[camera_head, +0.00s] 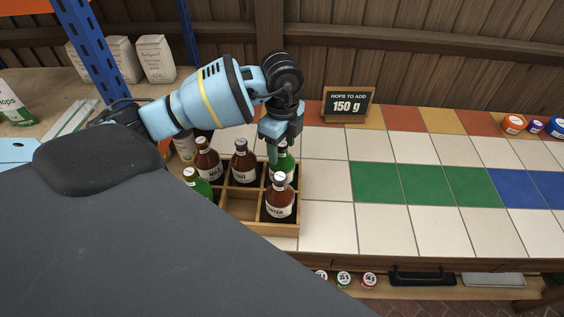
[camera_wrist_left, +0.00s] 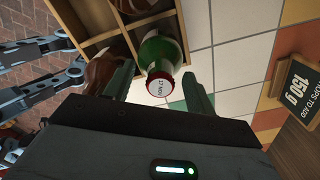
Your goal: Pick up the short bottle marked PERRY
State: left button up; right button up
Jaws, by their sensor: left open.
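A wooden crate (camera_head: 240,210) with compartments stands on the tiled counter and holds several bottles. My left gripper (camera_head: 274,156) points down over the back right of the crate and is open. A green bottle (camera_head: 287,161) stands below it, partly hidden by the gripper. In the left wrist view this green bottle (camera_wrist_left: 160,52), with a red-rimmed white cap, lies between the open fingers (camera_wrist_left: 158,84). No label reading PERRY can be read. A brown bottle (camera_head: 280,204) marked with a word ending in "NTER" stands in front. My right gripper is not in view.
Brown bottles (camera_head: 243,165) (camera_head: 208,163) and another green bottle (camera_head: 200,186) stand to the left of it. A sign (camera_head: 347,105) reading 150 g stands at the back. The tiled counter (camera_head: 325,185) right of the crate is clear. Small round items (camera_head: 514,124) sit far right.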

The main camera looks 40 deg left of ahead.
pick_arm(q)
grip_shut()
dwell(0.3)
jog(key=shift+r, duration=0.15)
